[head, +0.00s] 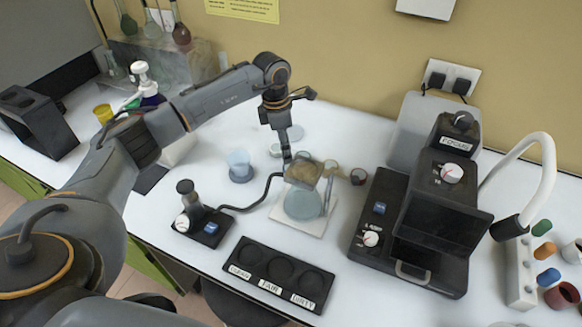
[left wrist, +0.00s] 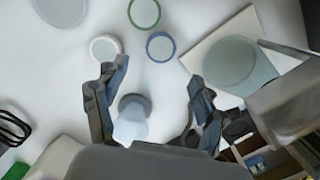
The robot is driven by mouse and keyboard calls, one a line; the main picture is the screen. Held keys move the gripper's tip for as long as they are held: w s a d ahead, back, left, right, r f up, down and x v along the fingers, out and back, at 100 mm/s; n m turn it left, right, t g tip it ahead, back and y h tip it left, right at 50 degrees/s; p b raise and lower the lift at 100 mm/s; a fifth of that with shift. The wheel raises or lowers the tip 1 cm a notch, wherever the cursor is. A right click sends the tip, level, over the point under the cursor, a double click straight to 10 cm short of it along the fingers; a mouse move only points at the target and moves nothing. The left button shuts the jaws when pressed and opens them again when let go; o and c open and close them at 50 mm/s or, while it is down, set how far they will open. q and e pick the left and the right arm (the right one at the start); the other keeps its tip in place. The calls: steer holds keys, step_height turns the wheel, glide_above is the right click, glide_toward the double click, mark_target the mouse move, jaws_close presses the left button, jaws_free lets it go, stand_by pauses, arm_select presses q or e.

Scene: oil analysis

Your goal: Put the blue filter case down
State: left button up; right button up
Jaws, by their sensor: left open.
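In the left wrist view the blue-rimmed round filter case (left wrist: 160,46) lies flat on the white table, beyond my fingertips and apart from them. A green-rimmed case (left wrist: 144,14) and a pale-rimmed case (left wrist: 105,47) lie close to it. My left gripper (left wrist: 155,90) is open, with nothing between its fingertips; in the head view it hangs over the table near the wall (head: 287,155). In the head view small round cases lie around the gripper, and I cannot make out the blue rim there. My right gripper is not in view.
A pale blue cup (head: 240,166) stands left of the gripper. A flask (head: 303,203) sits on a white plate. A black three-well tray (head: 245,252) labelled CLEAN, FAIR, DIRTY lies in front. A black machine (head: 420,225) and a vial rack (head: 521,280) stand to the right.

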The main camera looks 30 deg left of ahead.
arm_select(q)
steer(key=shift+w+f, duration=0.15)
steer(key=shift+f, duration=0.55)
steer(key=shift+d+f, duration=0.1)
steer(key=shift+f, duration=0.2)
steer(key=shift+d+f, duration=0.1)
steer(key=shift+f, duration=0.1)
steer(key=f+p, duration=0.1)
steer(key=f, duration=0.2)
steer(key=f+p, duration=0.1)
steer(key=shift+w+d+f+p, duration=0.15)
steer(key=shift+w+d+p, duration=0.1)
steer(key=shift+d+p, duration=0.1)
steer(key=shift+f, duration=0.35)
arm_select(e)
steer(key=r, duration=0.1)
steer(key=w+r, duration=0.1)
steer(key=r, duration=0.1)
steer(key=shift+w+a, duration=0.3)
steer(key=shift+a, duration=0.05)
arm_select(q)
steer(key=shift+c, duration=0.4)
steer(key=c, duration=1)
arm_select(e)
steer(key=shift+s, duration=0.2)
arm_select(q)
steer(key=shift+c, duration=0.2)
